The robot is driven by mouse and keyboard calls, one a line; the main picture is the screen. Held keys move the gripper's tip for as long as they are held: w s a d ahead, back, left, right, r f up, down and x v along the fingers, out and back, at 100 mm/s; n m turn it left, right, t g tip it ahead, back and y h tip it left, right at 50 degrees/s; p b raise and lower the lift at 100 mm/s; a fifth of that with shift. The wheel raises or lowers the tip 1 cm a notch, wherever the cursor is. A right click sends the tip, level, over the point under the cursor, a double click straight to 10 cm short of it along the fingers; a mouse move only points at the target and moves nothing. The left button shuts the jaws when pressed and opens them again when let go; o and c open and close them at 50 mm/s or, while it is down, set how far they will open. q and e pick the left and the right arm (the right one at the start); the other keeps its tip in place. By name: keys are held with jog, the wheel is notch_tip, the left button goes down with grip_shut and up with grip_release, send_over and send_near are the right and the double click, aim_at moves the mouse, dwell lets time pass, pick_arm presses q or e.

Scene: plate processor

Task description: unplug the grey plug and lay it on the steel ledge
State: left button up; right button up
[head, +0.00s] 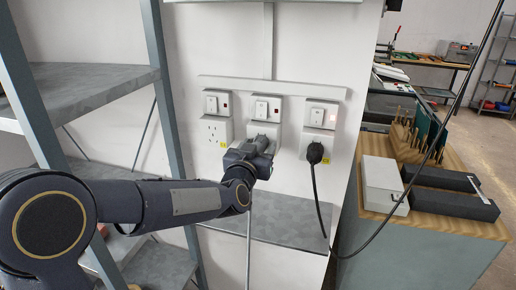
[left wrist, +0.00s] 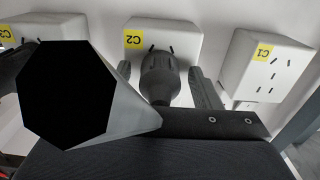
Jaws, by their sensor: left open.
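The grey plug (left wrist: 158,76) is at the middle socket, labelled C2 (left wrist: 178,30). I cannot tell how deep it is seated. My left gripper (head: 262,150) is at this socket. In the left wrist view its two fingers stand open on either side of the plug, with small gaps visible. In the head view the gripper largely hides the plug. The steel ledge (head: 285,220) is a grey shelf on the wall below the sockets, and its visible top is clear. My right gripper is not in view.
The left socket, C1 (head: 214,132), is empty. A black plug (head: 315,152) with a hanging black cable sits in the right socket. A metal shelf rack (head: 85,90) stands at left. A large black octagonal shape (left wrist: 65,92) blocks part of the left wrist view.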

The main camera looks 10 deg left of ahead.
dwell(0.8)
pick_arm(q)
grip_shut()
jog(key=shift+s, duration=0.15)
jog(key=shift+s+a, duration=0.15)
jog(key=shift+s, duration=2.75)
